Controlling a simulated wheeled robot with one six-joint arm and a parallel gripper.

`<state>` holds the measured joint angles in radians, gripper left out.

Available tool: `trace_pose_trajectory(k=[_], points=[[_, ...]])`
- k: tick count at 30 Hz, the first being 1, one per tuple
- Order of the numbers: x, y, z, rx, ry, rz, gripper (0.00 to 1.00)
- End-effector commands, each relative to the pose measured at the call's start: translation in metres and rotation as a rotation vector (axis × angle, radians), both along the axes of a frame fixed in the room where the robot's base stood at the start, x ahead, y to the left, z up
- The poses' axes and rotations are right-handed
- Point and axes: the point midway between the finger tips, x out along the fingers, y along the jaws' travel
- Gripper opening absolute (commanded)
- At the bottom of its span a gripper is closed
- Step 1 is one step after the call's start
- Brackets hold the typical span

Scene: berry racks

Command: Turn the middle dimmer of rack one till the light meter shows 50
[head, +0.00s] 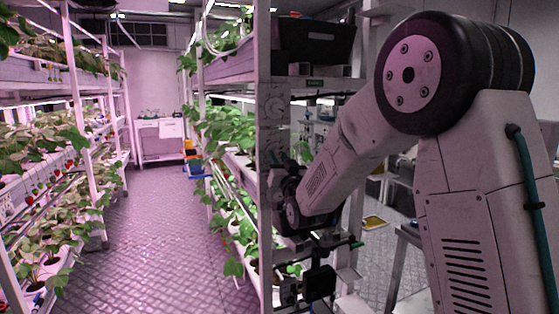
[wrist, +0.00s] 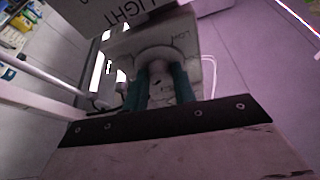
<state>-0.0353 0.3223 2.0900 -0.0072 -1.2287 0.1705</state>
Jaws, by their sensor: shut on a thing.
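The dimmer knob (wrist: 157,67) is a round grey knob on a pale, worn plate (wrist: 195,45) in the wrist view. My gripper (wrist: 160,82) has its two teal fingers shut on the knob, one on each side. The fingers hide part of the knob, and I cannot read its setting. A grey box lettered LIGHT (wrist: 118,14) is cut off at the top of the wrist view; no reading shows on it. In the head view, the rack post (head: 264,130) carries round dials (head: 273,105) above my wrist. My arm hides the dial that I hold there.
The rack shelves with green plants (head: 235,130) stand just left of the post. A black bin (head: 315,41) sits high beside it. The aisle floor (head: 170,235) is clear, with another plant rack (head: 50,190) on its left. A white table (head: 160,138) stands at the far end.

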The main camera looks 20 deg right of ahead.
Motion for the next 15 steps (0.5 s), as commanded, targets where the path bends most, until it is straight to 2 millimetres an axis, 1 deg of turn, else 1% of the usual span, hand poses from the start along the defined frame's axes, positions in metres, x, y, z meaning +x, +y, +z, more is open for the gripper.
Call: trace_pose_trajectory(k=[8, 15], points=[[0.0006, -0.0019, 0.0008, -0.084, -0.011, -0.002, 0.04], [0.0009, -0.0042, 0.0014, -0.265, -0.031, -0.001, 0.04]])
